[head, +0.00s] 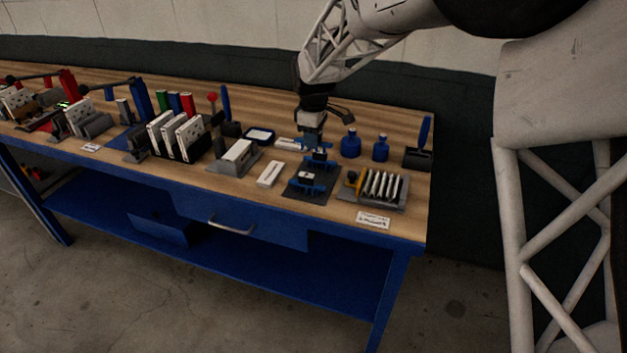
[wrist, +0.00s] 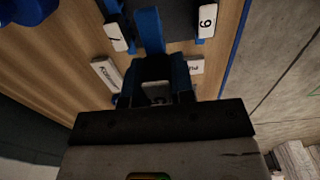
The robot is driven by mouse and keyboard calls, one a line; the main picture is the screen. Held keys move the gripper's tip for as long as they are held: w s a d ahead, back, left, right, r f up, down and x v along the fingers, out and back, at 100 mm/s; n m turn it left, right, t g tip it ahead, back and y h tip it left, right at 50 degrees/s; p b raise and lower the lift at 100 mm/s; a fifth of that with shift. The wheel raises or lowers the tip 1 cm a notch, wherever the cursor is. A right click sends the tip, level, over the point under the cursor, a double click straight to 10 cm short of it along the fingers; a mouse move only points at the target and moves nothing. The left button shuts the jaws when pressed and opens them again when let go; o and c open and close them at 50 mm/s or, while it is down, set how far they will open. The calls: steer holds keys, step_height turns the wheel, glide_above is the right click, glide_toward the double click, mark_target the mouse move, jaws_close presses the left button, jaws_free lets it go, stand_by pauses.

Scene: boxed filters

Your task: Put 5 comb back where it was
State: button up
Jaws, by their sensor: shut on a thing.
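My gripper (head: 314,138) points down over the right part of the workbench and is shut on a blue comb-like piece (head: 318,157). In the wrist view a blue piece (wrist: 150,32) shows in front of my gripper (wrist: 155,92); no number is readable on it. Below and in front is a dark mat (head: 297,195) carrying a blue piece with a black top (head: 305,178). I cannot tell whether the held piece touches the mat.
A grey rack of white plates (head: 383,188) stands right of the mat, with a label card (head: 373,220) in front. A white block (head: 270,173) lies left. Blue bottles (head: 351,143) stand behind. Several boxed filters (head: 172,136) crowd the left side of the workbench (head: 420,215).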

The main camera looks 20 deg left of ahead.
mark_target(313, 151)
steer(key=shift+f, duration=2.5)
steer(key=shift+f, duration=2.5)
steer(key=shift+f, duration=0.15)
steer(key=o, duration=0.8)
steer(key=shift+o, duration=0.2)
step_height(313, 151, up, 12)
steer(key=shift+r, duration=0.2)
